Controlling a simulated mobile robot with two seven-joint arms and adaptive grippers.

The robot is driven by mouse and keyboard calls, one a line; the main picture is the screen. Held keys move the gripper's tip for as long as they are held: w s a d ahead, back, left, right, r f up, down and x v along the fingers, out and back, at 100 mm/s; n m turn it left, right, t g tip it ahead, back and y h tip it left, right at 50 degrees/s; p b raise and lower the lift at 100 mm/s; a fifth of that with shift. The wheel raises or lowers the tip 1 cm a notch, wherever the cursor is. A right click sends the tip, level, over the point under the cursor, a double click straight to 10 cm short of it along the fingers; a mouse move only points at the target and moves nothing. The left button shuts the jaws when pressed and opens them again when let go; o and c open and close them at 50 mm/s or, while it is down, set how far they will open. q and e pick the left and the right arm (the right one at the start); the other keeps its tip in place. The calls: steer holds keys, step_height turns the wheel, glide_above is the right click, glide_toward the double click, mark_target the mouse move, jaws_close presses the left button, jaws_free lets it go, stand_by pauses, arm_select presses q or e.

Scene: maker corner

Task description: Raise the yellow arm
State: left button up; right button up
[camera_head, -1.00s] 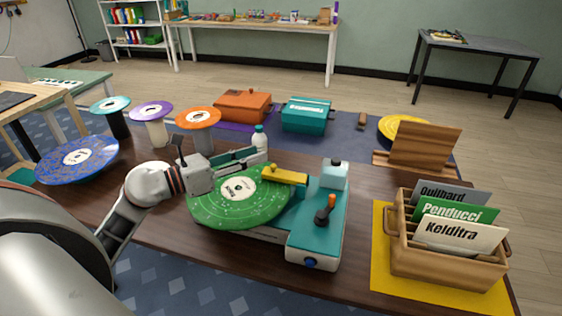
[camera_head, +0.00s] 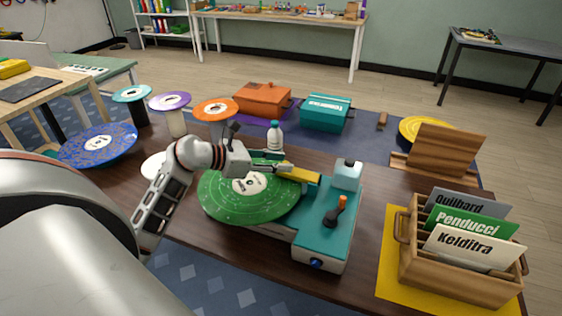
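The yellow arm (camera_head: 303,175) lies low over the right part of the green disc (camera_head: 240,200), its right end beside the pale block (camera_head: 347,174) on the teal player (camera_head: 322,232). An orange-tipped lever (camera_head: 340,207) stands on the player's deck. My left gripper (camera_head: 284,162) reaches in from the left above the disc. Its fingers look apart, with their tips at the left end of the yellow arm. The fingers partly hide that end, so I cannot tell whether they touch it. My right gripper is not in view.
A white bottle (camera_head: 275,137) stands just behind my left gripper. Spools with an orange top (camera_head: 215,109) and a purple top (camera_head: 170,101) stand behind left. A wooden crate of sleeves (camera_head: 455,275) stands at the right on a yellow mat (camera_head: 393,262). A blue disc (camera_head: 98,146) is at the left.

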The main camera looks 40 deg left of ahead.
arm_select(q)
steer(key=shift+w+d+f, duration=0.15)
steer(key=shift+w+d, duration=0.05)
steer(key=shift+w, duration=0.05)
jaws_close()
